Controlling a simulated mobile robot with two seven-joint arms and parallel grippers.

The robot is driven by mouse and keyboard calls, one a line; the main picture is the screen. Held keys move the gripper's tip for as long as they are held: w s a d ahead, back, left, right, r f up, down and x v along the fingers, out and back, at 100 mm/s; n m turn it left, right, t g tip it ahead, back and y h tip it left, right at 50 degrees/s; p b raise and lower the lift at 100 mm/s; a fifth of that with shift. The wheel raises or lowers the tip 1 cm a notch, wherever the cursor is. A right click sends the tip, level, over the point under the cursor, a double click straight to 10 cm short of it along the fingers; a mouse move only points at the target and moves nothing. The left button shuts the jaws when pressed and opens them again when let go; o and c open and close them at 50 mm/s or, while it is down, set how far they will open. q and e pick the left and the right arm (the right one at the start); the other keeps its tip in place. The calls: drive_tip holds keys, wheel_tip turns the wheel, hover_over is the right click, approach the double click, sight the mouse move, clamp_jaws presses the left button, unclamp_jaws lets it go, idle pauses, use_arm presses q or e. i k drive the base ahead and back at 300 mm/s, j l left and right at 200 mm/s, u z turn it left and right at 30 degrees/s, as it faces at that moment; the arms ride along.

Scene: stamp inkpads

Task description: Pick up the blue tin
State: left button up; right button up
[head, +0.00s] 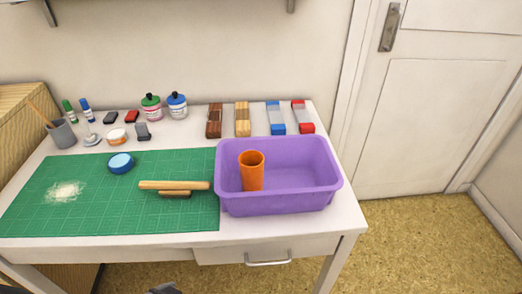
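The blue tin (121,163) is a small round tin with a lighter blue top. It lies flat on the green cutting mat (120,210), near the mat's back edge. Nothing touches it. A small dark grey piece (166,289), which looks like the tip of my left gripper, shows at the bottom edge, in front of the table and well away from the tin. Its fingers cannot be made out. My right gripper is not in view.
A wooden rolling pin (174,185) and a short wooden piece lie right of the tin. A purple bin (280,203) holding an orange cup (252,172) stands at the right. Behind the tin are an orange-sided round tin (116,137), a grey stamp (142,131) and bottles (177,106). The mat's front is clear.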

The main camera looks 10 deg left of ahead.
sight(120, 162)
drive_tip(key=u, duration=1.4)
drive_tip(key=i+j, duration=0.1)
drive_tip(key=j, duration=0.2)
drive_tip(key=i+j, duration=0.1)
drive_tip(key=j, duration=0.2)
drive_tip(key=i+j, duration=0.1)
drive_tip(key=j, duration=0.2)
drive_tip(key=i+j+z, duration=0.1)
drive_tip(key=j, duration=0.25)
drive_tip(key=j+z, duration=0.1)
drive_tip(key=j, duration=0.3)
drive_tip(key=i, duration=0.05)
